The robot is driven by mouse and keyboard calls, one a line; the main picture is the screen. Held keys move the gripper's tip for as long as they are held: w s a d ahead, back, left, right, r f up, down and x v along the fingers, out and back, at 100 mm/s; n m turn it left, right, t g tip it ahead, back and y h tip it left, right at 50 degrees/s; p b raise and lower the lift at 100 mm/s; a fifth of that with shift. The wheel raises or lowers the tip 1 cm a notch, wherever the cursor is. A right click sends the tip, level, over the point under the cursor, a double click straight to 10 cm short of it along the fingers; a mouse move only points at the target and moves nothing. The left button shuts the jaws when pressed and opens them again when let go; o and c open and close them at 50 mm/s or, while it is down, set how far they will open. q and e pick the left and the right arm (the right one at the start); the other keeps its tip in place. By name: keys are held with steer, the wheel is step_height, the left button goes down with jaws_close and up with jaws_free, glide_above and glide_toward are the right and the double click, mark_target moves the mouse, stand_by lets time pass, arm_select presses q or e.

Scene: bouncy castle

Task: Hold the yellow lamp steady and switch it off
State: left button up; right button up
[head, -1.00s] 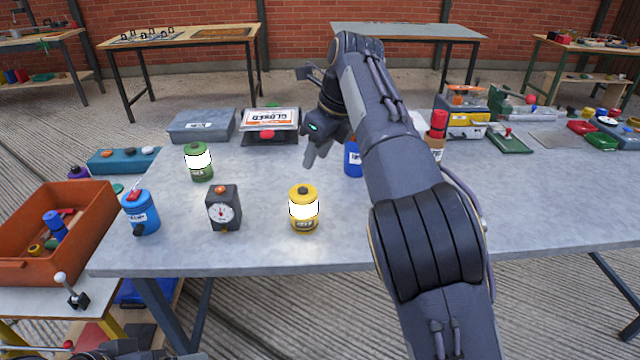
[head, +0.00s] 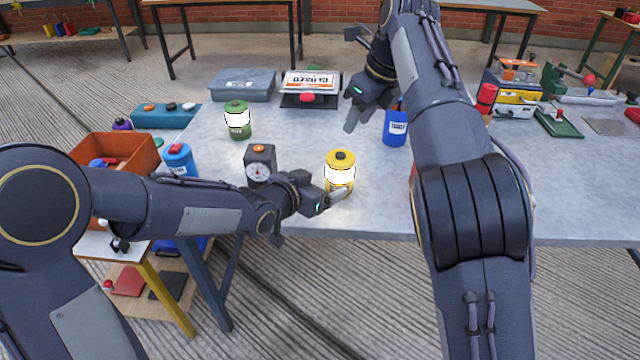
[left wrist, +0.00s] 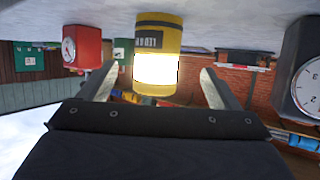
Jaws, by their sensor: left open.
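In the left wrist view, which is upside down, the lamp (left wrist: 157,38) shows between the two spread fingers. My left gripper (head: 338,196) is open, low at the lamp's front left; I cannot tell whether a finger touches it. It also shows in the left wrist view (left wrist: 158,74). My right gripper (head: 351,120) hovers behind the lamp, higher than its top; its finger gap is not clear.
A black dial timer (head: 260,163) stands just left of the lamp, close to my left gripper. A blue canister (head: 395,130) stands behind right.

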mark_target(332, 180)
arm_select(q)
steer(key=shift+w+d+f, duration=0.15)
steer(key=shift+w+d, duration=0.15)
steer(key=shift+d, duration=0.05)
steer(key=x, duration=0.7)
steer(key=shift+w, duration=0.1)
steer(key=shift+c, duration=0.4)
steer(key=c, duration=1.2)
arm_select(e)
jaws_close()
